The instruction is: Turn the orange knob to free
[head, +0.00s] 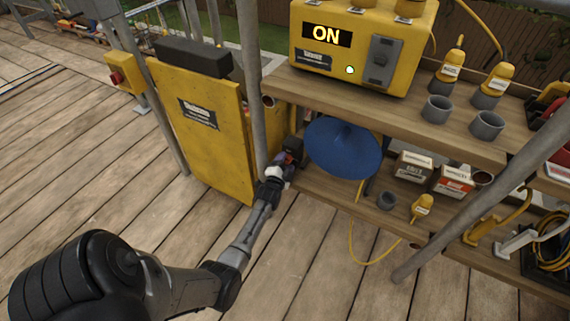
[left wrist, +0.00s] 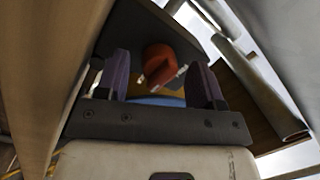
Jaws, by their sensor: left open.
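The orange knob (left wrist: 160,62) shows in the left wrist view, just ahead of my left gripper (left wrist: 165,76) and between its two purple fingers in the picture. The fingers are open, with a gap on both sides of the knob; I cannot tell whether they reach around it. A dark plate lies behind the knob. In the head view my left gripper (head: 291,155) reaches in beside the lower shelf, left of a blue disc (head: 343,148). The knob is hidden there, so its setting cannot be read. My right gripper is in neither view.
A yellow box (head: 410,55) with a lit ON sign stands on the upper shelf (head: 400,108). A grey post (head: 250,80) and a yellow cabinet (head: 205,145) stand close left of my gripper. Grey cups, plugs and small boxes sit to the right. The plank floor in front is clear.

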